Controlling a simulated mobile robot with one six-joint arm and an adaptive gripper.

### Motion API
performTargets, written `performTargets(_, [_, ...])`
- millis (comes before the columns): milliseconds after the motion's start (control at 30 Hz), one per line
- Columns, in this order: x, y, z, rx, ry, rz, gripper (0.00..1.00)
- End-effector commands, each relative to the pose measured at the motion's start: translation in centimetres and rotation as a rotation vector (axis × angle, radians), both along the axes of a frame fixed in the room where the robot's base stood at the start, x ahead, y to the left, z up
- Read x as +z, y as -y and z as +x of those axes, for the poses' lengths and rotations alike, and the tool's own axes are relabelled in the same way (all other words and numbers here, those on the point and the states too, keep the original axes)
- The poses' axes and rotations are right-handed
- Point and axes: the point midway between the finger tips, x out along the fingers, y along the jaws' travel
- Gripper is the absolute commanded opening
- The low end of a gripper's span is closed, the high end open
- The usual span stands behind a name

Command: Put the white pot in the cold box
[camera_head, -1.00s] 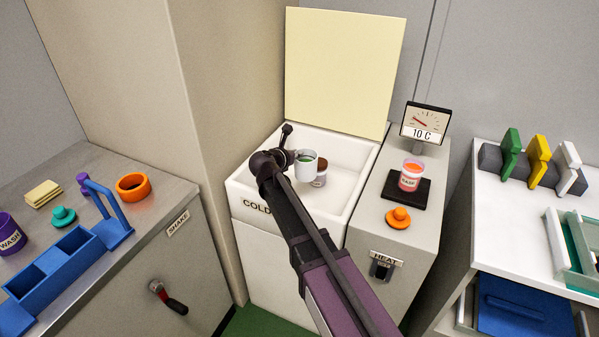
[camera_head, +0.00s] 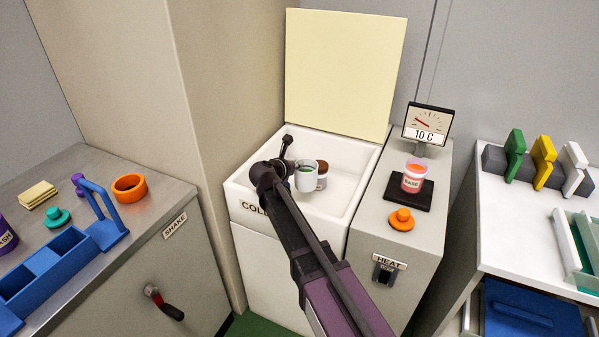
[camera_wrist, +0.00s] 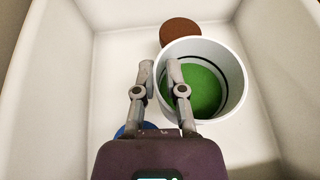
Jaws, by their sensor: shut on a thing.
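The white pot (camera_head: 306,179) holds something green, which shows through its open top in the wrist view (camera_wrist: 238,92). My gripper (camera_wrist: 160,70) is shut on its wall, one finger inside the rim and one outside. In the head view my gripper (camera_head: 288,168) and the pot are inside the open cold box (camera_head: 238,197), at its left half. The pot looks upright. I cannot tell whether its base touches the box floor.
A brown-topped jar (camera_head: 322,168) stands in the cold box close behind the pot; its brown top (camera_wrist: 180,32) shows in the wrist view. A blue round thing (camera_wrist: 124,131) lies partly hidden under my gripper. The cream lid (camera_head: 345,75) stands open. The box's right side is clear.

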Motion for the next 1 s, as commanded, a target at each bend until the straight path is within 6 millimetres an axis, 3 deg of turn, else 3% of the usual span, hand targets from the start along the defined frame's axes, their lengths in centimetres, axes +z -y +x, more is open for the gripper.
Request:
performTargets(133, [-1.3,0.0,0.0,0.0,0.0,-0.001,0.0])
performTargets(1000, [-2.4,0.1,0.0,-0.001,0.001,-0.001,0.0])
